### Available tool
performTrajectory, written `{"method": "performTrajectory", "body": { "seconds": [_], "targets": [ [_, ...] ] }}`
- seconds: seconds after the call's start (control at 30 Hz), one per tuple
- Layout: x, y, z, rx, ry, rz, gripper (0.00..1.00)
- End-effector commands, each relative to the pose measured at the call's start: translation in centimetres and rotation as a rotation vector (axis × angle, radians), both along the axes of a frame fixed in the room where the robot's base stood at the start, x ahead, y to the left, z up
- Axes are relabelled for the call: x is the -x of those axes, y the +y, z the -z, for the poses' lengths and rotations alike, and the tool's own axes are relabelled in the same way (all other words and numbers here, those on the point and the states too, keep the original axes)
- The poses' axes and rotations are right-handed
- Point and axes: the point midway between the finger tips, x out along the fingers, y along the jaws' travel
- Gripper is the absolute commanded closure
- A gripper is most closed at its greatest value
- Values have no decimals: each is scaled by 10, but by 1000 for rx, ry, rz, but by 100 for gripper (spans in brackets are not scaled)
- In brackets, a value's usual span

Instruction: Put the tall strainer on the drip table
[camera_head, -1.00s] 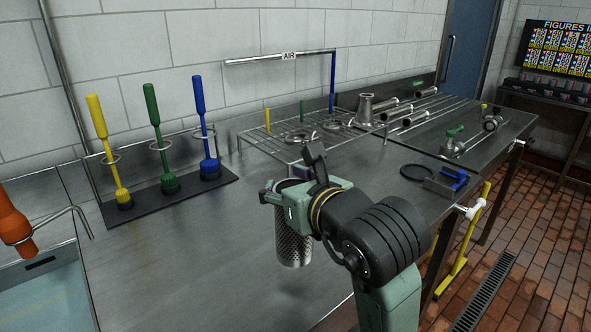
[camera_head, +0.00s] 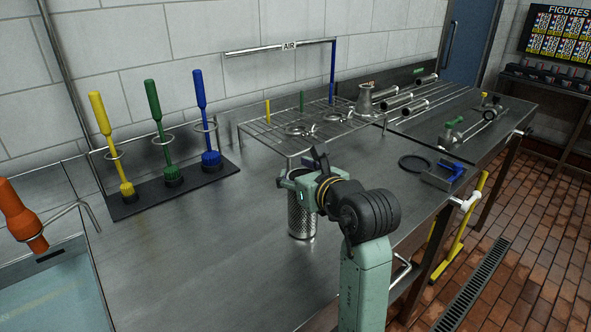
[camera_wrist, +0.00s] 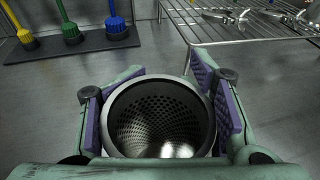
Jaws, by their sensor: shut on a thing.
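The tall strainer (camera_head: 302,218) is a perforated metal cylinder, upright in the head view. My gripper (camera_head: 298,181) is shut around its upper part. In the wrist view the strainer (camera_wrist: 160,125) shows its open round mouth and perforated inside between my gripper's purple-padded fingers (camera_wrist: 160,88). Its lower end is close to the bench top; I cannot tell whether it touches. A low wire rack (camera_head: 262,139) stands just behind it, and a steel table section with pipes (camera_head: 440,122) lies at the back right. I cannot tell which is the drip table.
Three upright brushes (camera_head: 165,140) stand in a black holder at the left. Metal rings and a conical fitting (camera_head: 365,98) occupy the rack's right part; coloured posts stand at its back. A blue-handled device (camera_head: 446,173) and black ring (camera_head: 414,162) lie right. The front bench is clear.

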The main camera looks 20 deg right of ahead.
Motion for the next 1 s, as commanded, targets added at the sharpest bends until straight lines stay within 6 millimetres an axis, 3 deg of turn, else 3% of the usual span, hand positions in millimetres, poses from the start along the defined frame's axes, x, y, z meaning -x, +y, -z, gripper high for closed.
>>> {"method": "performTrajectory", "body": {
  "seconds": [0.33, 0.37, 0.77, 1.0],
  "targets": [
    [0, 0, 5, 0, -1, 1, 100],
    [0, 0, 4, 0, 0, 0, 51],
    [0, 0, 4, -1, 0, 0, 24],
    [0, 0, 4, -1, 0, 0, 23]
  ]
}}
